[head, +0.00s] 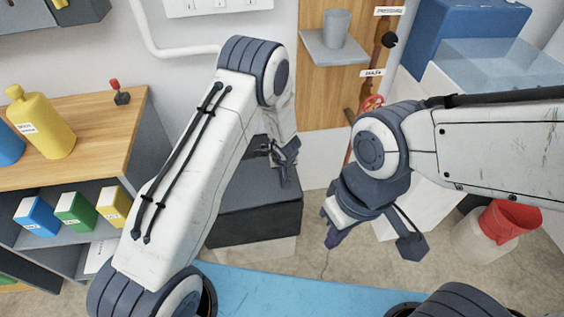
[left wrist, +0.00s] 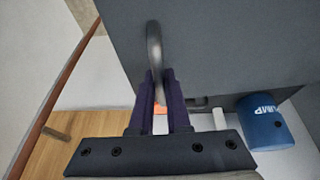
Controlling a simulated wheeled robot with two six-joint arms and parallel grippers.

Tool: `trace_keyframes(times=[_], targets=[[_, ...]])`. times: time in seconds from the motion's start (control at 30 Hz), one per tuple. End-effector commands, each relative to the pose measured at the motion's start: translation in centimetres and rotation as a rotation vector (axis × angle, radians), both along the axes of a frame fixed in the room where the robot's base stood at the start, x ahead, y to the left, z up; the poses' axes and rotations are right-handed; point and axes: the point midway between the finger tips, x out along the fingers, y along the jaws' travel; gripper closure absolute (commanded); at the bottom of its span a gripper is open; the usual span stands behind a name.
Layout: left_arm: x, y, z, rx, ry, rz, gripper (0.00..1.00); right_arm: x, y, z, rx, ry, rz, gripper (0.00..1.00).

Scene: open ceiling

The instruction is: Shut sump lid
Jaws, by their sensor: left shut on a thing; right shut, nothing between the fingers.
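The sump (head: 255,228) is a low dark grey box on the floor, behind my left arm in the head view. My left gripper (head: 287,165) is at its upper right part. In the left wrist view, the left fingers (left wrist: 161,100) are shut on a curved grey handle (left wrist: 154,45) on a flat dark grey panel, the lid (left wrist: 225,50). A blue pump (left wrist: 265,120) shows beyond the panel's edge. My arm hides part of the box, so the lid's exact angle cannot be told. My right gripper (head: 332,236) is shut and empty, pointing down right of the box.
A wooden-topped shelf (head: 100,105) with bottles and coloured boxes stands at left. A red valve wheel (head: 373,103) is on the pipe at the back. A blue mat (head: 300,292) lies in front; floor between is clear.

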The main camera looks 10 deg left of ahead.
Motion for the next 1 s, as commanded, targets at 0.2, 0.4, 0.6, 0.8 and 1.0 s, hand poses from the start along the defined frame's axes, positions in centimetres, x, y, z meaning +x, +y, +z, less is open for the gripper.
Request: trace_keyframes(times=[0.2,0.4,0.6,0.8,1.0], targets=[[-0.1,-0.2,-2.9,0.002,0.007,0.0,1.0,0.0,0.0,-1.2,0.0,0.0,0.0,1.0],[-0.1,-0.4,-3.5,0.001,0.006,0.001,1.0,0.0,0.0,-1.4,0.0,0.0,0.0,1.0],[-0.1,-0.5,-3.6,0.001,0.008,0.0,1.0,0.0,0.0,-1.4,0.0,0.0,0.0,1.0],[-0.1,-0.6,-3.7,0.0,0.008,-0.001,0.74,0.0,0.0,-1.4,0.0,0.0,0.0,1.0],[-0.1,-0.5,-3.6,0.0,0.006,0.0,0.73,0.0,0.0,-1.4,0.0,0.0,0.0,1.0]])
